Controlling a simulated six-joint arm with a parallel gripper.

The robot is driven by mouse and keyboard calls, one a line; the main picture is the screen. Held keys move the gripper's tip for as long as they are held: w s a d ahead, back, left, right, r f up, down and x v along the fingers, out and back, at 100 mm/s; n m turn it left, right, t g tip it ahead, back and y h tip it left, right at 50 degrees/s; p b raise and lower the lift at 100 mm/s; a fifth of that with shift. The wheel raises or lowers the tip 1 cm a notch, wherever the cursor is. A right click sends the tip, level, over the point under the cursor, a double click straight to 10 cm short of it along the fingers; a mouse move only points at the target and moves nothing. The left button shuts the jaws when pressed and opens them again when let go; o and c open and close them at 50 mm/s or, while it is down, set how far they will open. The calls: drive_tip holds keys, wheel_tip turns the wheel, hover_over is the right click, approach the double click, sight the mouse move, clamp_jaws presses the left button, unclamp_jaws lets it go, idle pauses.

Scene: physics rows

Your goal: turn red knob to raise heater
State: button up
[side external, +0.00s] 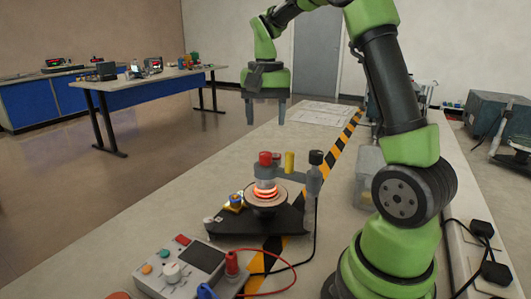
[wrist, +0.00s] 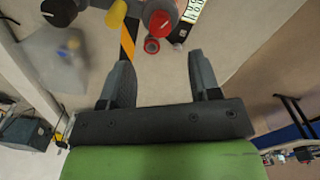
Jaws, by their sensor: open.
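The red knob (side external: 265,158) stands on top of a grey arm above the glowing orange heater coil (side external: 265,190) on its round plate. In the wrist view the red knob (wrist: 160,20) shows near the top, beyond the fingertips. My gripper (side external: 265,117) is open and empty, raised above and behind the heater stand, with its fingers pointing down. In the wrist view its two fingers (wrist: 160,58) are well apart, with bare bench between them. A yellow knob (side external: 290,161) and a black knob (side external: 316,157) stand to the right of the red one.
A control box (side external: 175,268) with a red post (side external: 232,263) and cables stands at the front. A clear box (side external: 369,166) lies right of the striped tape (side external: 338,143). Papers (side external: 322,112) lie at the back. The bench left of the stand is bare.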

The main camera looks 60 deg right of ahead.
sight(266, 153)
wheel_tip(266, 153, down, 9)
drive_tip(key=shift+r, duration=0.1)
idle(0.3)
drive_tip(key=c, duration=0.9)
